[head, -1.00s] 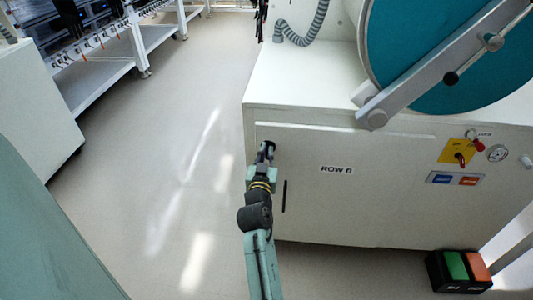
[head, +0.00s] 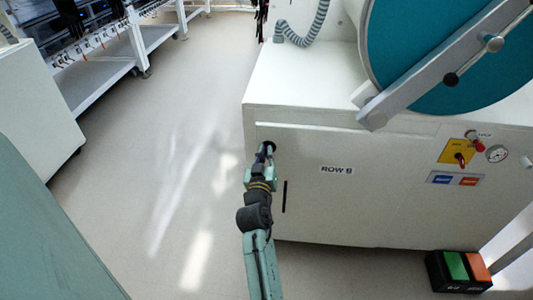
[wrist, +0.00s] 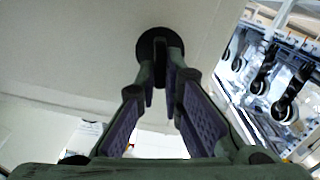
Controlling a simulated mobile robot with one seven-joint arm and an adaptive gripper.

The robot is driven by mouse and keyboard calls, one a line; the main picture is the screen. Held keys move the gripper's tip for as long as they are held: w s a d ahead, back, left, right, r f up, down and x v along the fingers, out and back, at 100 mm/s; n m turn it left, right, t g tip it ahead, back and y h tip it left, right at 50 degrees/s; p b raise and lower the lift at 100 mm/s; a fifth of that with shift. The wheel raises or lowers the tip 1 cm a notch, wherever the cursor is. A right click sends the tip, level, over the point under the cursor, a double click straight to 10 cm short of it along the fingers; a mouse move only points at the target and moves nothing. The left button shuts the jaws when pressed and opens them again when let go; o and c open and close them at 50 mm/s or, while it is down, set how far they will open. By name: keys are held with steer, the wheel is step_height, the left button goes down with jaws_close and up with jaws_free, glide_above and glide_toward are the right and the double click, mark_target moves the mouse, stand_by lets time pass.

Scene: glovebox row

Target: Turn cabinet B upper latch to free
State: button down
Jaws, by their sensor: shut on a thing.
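Cabinet B (head: 390,190) is the white cabinet labelled "ROW B" in the head view. Its upper latch (head: 271,146) is a small black part near the upper left corner of the front door. In the wrist view the latch shows as a black round base (wrist: 146,42) with a narrow grip standing out from it. My gripper (wrist: 163,72) has a finger on each side of that grip and is shut on it. In the head view my gripper (head: 266,156) reaches the latch from below and hides part of it. The latch's exact angle is hard to tell.
A black vertical slot or handle (head: 284,196) sits on the door, right of my arm. A yellow switch plate (head: 455,151), a gauge (head: 497,154) and a green and red pedal (head: 456,266) are at the right. The floor (head: 160,150) left of the cabinet is clear.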

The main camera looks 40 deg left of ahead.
steer(key=n, duration=0.2)
steer(key=n+p, duration=0.1)
steer(key=n, duration=0.4)
steer(key=shift+s+a+f+p, duration=0.15)
steer(key=shift+a+p, duration=0.1)
steer(key=shift+p, duration=0.15)
steer(key=shift+s+a+f+n+p, duration=0.15)
steer(key=shift+n+p, duration=0.6)
steer(key=shift+n, duration=1.25)
steer(key=shift+w+d+f+n+p, duration=0.15)
steer(key=shift+n+p, duration=0.55)
steer(key=shift+n, duration=1.3)
steer(key=shift+s+a+f, duration=0.1)
steer(key=c, duration=1.7)
jaws_free()
